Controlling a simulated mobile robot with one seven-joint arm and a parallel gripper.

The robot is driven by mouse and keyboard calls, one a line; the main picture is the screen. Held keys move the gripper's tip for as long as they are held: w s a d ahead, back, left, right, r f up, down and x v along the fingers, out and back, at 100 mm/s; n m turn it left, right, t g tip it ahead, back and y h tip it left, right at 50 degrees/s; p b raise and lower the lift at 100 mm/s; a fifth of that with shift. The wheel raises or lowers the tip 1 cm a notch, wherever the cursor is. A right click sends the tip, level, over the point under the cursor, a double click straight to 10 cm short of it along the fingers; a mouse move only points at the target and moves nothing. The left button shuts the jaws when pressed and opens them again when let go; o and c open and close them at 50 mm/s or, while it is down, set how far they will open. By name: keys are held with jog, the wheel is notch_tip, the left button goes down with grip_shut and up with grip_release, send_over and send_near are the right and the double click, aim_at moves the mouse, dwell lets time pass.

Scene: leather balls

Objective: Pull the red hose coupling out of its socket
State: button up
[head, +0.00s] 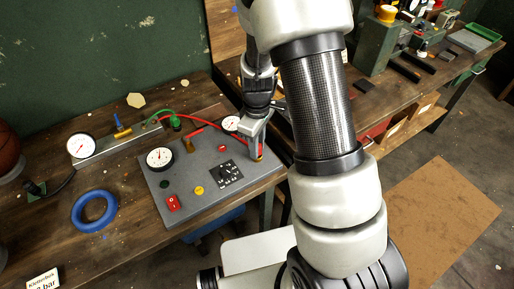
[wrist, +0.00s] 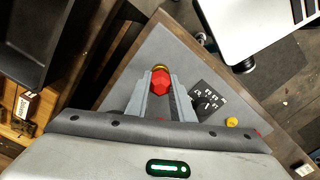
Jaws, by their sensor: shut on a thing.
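The red coupling (wrist: 161,82) shows in the wrist view between the two fingers of my gripper (wrist: 163,98), with a brass-coloured ring (wrist: 159,67) at its far side. My gripper is shut on the coupling. In the head view my gripper (head: 257,148) points down at the right edge of the grey panel (head: 213,205); only a little red and brass (head: 259,156) shows at the fingertips. A red hose (head: 205,124) arcs over the panel's back towards my gripper. Whether the coupling is seated in its socket or lifted cannot be told.
The panel carries a gauge (head: 159,158), a red switch (head: 173,203), a yellow knob (head: 199,190) and a black block (head: 226,174). A blue ring (head: 94,211) lies on the bench at left. A gauge manifold (head: 122,140) stands behind it.

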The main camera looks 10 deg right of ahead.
notch_tip(320, 180, up, 9)
jog(key=shift+f+b, duration=1.1)
jog(key=shift+f, duration=0.1)
